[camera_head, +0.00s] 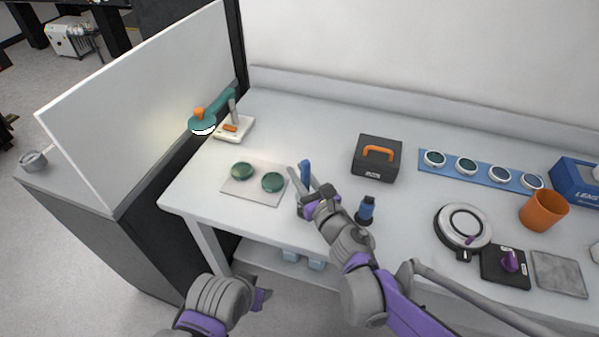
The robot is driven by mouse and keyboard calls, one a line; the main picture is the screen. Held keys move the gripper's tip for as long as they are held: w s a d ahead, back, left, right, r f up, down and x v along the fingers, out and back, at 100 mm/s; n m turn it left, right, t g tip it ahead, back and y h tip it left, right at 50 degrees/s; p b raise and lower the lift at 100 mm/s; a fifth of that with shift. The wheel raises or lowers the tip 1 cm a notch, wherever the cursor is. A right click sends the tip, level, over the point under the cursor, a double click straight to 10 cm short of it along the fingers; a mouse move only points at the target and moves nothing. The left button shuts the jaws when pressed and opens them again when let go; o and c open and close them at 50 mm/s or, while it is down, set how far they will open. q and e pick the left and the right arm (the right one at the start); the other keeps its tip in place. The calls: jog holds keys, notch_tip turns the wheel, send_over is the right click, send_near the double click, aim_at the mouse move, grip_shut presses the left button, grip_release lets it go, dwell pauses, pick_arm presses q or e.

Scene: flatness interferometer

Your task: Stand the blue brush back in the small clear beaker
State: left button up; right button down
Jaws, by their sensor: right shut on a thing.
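The blue brush (305,172) stands up out of my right gripper (303,188), which is shut on it above the front part of the white bench. The fingers and wrist hide the brush's lower part, so I cannot tell whether it touches anything. I cannot make out the small clear beaker; it may be hidden behind my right gripper. My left gripper (262,297) is low, off the front of the bench, mostly hidden by its own wrist; its opening does not show.
A pale mat (235,196) with two green discs lies left of my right gripper. A dark blue bottle (366,209) stands close to its right. A black case with an orange handle (377,157) is behind. An orange cup (543,211) stands far right.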

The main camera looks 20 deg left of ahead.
jog(key=shift+f+b, duration=0.45)
jog(key=shift+f, duration=0.3)
jog(key=c, duration=0.7)
grip_release()
jog(key=v, duration=1)
jog(key=shift+s+d, duration=0.3)
